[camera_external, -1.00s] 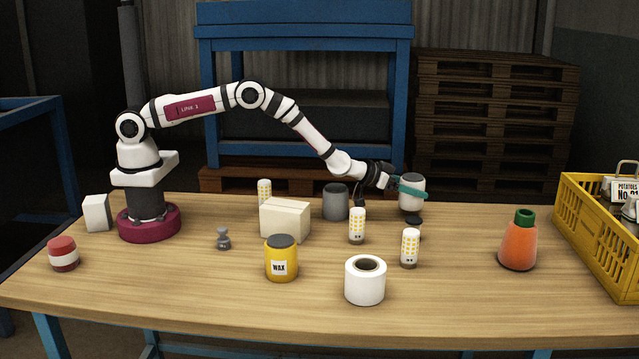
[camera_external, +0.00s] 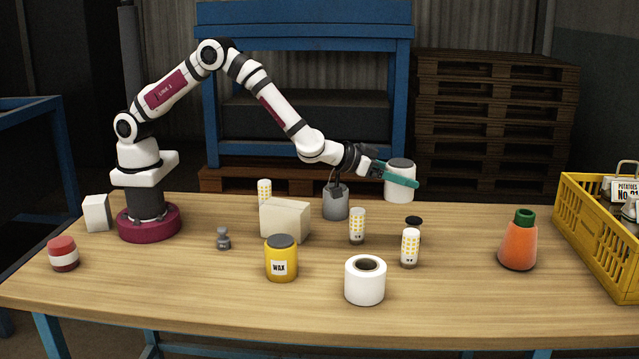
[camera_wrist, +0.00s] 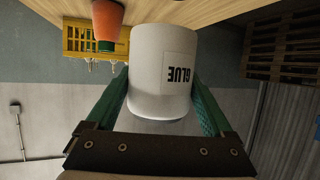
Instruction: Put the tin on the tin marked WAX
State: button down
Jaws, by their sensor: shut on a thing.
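The tin in my gripper (camera_external: 388,178) is white with a grey lid (camera_external: 399,179). In the wrist view this white tin (camera_wrist: 160,60) carries a label reading GLUE, upside down in the picture, and sits between the two green fingers. My gripper is shut on it and holds it above the table, towards the back. The tin marked WAX (camera_external: 282,259) is yellow with a dark grey lid and stands upright at the front middle of the table, to the left of and nearer the camera than my gripper. Its lid is bare.
A cream box (camera_external: 285,219) stands just behind the WAX tin. A grey canister (camera_external: 336,203), patterned shakers (camera_external: 357,226) and a white roll (camera_external: 365,282) stand nearby. An orange bottle (camera_external: 518,245) and yellow crate (camera_external: 600,237) are at right.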

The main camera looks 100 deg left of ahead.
jog(key=s+d+r, duration=0.3)
jog(key=s+d, duration=0.3)
jog(key=d, duration=0.2)
jog(key=s+d+r, duration=0.2)
jog(key=s+d, duration=0.5)
jog(key=d, duration=0.2)
jog(key=s+d+r+n+y, duration=0.1)
jog(key=s+d, duration=0.1)
jog(key=s, duration=0.9)
jog(key=s+d+r+n+y, duration=0.1)
jog(key=s+d, duration=0.1)
jog(key=s, duration=0.9)
jog(key=shift+g, duration=0.3)
jog(key=x, duration=0.4)
jog(key=s+f+x, duration=0.1)
jog(key=x, duration=0.3)
jog(key=f+x, duration=0.1)
jog(key=x, duration=0.4)
jog(key=shift+s+a, duration=0.1)
jog(key=shift+a, duration=0.25)
send_over(280, 240)
notch_tip(280, 240, down, 4)
jog(key=shift+f, duration=0.1)
jog(key=shift+f, duration=0.1)
grip_release()
